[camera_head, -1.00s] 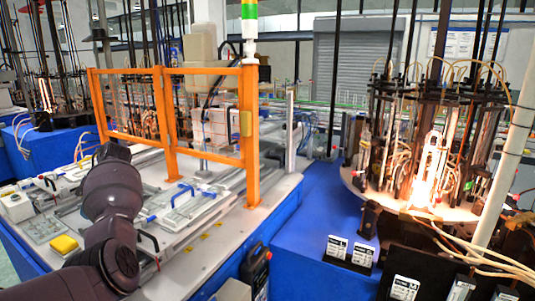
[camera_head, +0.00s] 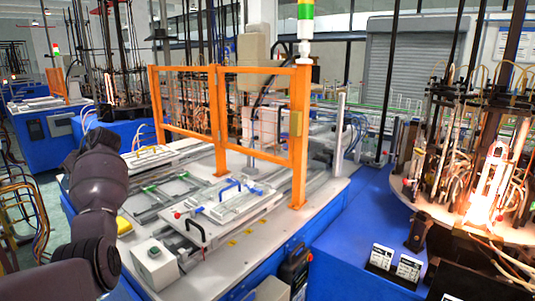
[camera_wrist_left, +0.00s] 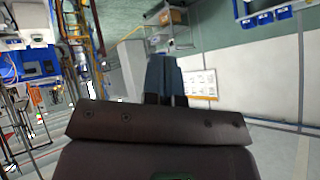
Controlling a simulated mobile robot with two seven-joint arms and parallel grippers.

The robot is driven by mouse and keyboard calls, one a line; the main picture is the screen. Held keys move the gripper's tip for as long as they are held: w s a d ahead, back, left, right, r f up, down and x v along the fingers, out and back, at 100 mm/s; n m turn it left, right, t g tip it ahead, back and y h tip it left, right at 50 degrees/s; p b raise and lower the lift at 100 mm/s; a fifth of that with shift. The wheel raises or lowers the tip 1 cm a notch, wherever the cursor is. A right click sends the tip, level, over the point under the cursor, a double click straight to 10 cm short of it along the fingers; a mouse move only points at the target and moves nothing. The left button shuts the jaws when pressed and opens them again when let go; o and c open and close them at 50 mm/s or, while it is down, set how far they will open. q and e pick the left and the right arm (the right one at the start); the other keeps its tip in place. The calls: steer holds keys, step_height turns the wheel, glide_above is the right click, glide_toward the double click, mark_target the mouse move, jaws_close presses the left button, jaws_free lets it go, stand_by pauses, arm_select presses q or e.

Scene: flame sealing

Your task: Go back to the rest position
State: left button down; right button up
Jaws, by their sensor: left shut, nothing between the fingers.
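My left gripper (camera_wrist_left: 166,80) shows in the left wrist view as blue-grey fingers beyond a dark wrist plate. The fingers are together with nothing between them. They point out over open floor and touch nothing that I can see. In the head view my dark left arm stands at the left edge, beside the white work table (camera_head: 225,268); its fingers cannot be made out there. My right gripper is in neither view.
An orange guard frame (camera_head: 218,120) stands on the table, with rails and blue-handled plates before it. A white control box (camera_head: 155,262) sits at the near corner. A glowing flame machine (camera_head: 487,195) stands at the right. Grey-green floor (camera_wrist_left: 215,35) lies open in the wrist view.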

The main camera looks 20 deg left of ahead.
arm_select(q)
step_height(320, 180, down, 13)
steer(key=s+m+t+y, duration=0.1)
steer(key=m+t+y, duration=0.55)
steer(key=m, duration=0.45)
steer(key=s+d+f+m+t+h, duration=0.3)
steer(key=d+f+m, duration=0.1)
steer(key=d+f, duration=0.25)
steer(key=s+d+f+m+t+h, duration=0.3)
steer(key=d+f+m+t, duration=0.15)
steer(key=d+f, duration=0.2)
steer(key=s+d+f+m+h, duration=0.3)
steer(key=s+d+f+h, duration=0.15)
steer(key=s+d, duration=0.45)
steer(key=s+d+f+m+h, duration=0.2)
steer(key=s+d+f+h, duration=0.35)
steer(key=d, duration=0.65)
steer(key=d+f+n+t+y+b, duration=0.1)
steer(key=d+n, duration=0.4)
steer(key=d, duration=0.7)
steer(key=shift+w+d+f+t+b, duration=0.4)
steer(key=shift+f+t+b, duration=0.1)
steer(key=shift+f+b, duration=0.6)
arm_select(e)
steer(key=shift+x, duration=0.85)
